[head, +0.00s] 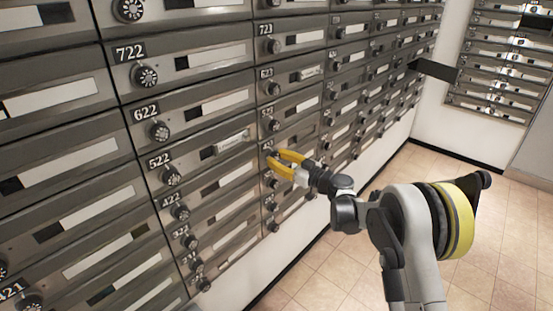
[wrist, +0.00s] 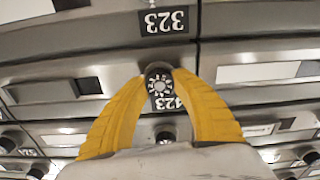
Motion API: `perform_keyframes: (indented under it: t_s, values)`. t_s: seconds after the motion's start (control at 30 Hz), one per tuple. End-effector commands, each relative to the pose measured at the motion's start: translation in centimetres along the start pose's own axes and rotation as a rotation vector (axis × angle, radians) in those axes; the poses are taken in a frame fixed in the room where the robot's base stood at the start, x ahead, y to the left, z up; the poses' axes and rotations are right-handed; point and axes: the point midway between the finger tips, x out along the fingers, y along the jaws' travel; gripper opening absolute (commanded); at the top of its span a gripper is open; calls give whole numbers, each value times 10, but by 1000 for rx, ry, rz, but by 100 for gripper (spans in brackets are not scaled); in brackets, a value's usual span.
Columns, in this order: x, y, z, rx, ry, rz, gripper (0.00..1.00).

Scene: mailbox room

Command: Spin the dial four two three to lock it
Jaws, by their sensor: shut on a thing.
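The wrist view is upside down. The black dial with white marks (wrist: 160,84) sits between the two yellow fingertips of my gripper (wrist: 168,76). A number plate ending in 23 (wrist: 168,103), apparently 423, shows just below the dial, partly covered by a finger. I cannot read the dial's setting.
Mailbox 323 (wrist: 164,21) is the neighbouring box in the wrist view. Box 523's dial (head: 273,126) is above my gripper in the head view. A dark flap (head: 434,71) juts from the wall farther right. The tiled floor (head: 350,215) is clear.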

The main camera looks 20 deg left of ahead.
Motion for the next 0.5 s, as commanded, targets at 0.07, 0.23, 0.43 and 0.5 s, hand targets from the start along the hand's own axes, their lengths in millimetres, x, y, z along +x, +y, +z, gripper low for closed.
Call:
perform_keyframes:
  t_s: [0.07,0.23,0.43,0.5]
  values:
    - [1,0,-1,27,1,0,1]
    - [1,0,-1,61,2,0,1]
    - [1,0,-1,73,2,0,1]
    - [1,0,-1,73,2,0,1]
